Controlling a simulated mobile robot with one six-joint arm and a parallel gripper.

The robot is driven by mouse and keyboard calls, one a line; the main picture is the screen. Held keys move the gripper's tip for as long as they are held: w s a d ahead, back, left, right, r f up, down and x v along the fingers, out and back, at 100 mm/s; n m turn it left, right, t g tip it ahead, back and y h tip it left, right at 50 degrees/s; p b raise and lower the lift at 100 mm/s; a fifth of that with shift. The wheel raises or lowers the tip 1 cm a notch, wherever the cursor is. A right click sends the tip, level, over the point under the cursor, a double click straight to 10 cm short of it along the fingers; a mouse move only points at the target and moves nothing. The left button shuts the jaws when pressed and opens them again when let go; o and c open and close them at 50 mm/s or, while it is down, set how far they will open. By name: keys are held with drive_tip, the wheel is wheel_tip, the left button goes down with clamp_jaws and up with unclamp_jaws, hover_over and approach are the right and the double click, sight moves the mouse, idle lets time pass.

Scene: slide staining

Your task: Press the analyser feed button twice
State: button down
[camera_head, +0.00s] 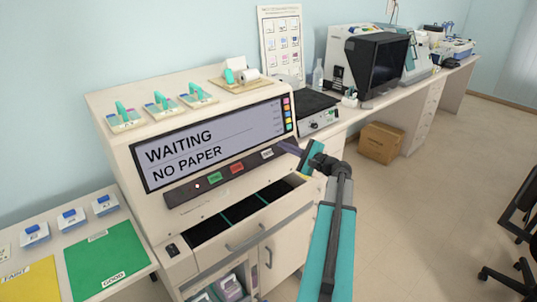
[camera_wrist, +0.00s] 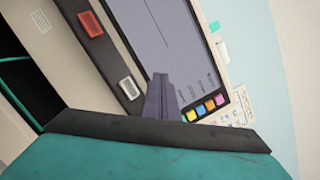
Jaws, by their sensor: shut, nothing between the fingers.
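The analyser (camera_head: 125,155) is a large cream cabinet. Its display (camera_head: 215,143) reads "WAITING" and "NO PAPER". A dark strip (camera_head: 190,191) below the display carries a green button (camera_head: 215,177), a red button (camera_head: 237,168) and a pale button (camera_head: 267,153). Their labels are too small to read surely. In the wrist view the pale button (camera_wrist: 128,88) and the red button (camera_wrist: 90,23) show. My gripper (camera_head: 287,147) is shut and empty, its tips just right of the pale button. It also shows in the wrist view (camera_wrist: 160,88). I cannot tell whether it touches the panel.
An open drawer (camera_head: 255,212) juts out below the strip. A paper roll (camera_head: 248,75) and several small slide racks with teal handles sit on top of the analyser. A bench (camera_head: 345,113) with a dark monitor (camera_head: 377,68) stands at right. The floor at right is mostly clear.

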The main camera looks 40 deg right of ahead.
sight(273, 153)
drive_tip(key=shift+d+f, duration=0.1)
drive_tip(key=shift+w+d+f+b, duration=0.2)
drive_tip(key=shift+w+f+b, duration=1.25)
drive_tip(key=shift+w+f, duration=1.55)
drive_tip(key=shift+w+f+b, duration=0.55)
drive_tip(key=shift+b, duration=0.3)
idle(1.0)
drive_tip(key=shift+s+r, duration=0.55)
drive_tip(key=shift+s+r, duration=0.1)
drive_tip(key=shift+r, duration=0.05)
idle(0.5)
drive_tip(key=shift+s+a+r+p, duration=0.1)
drive_tip(key=shift+s+r+p, duration=0.4)
drive_tip(key=shift+s+r, duration=1.2)
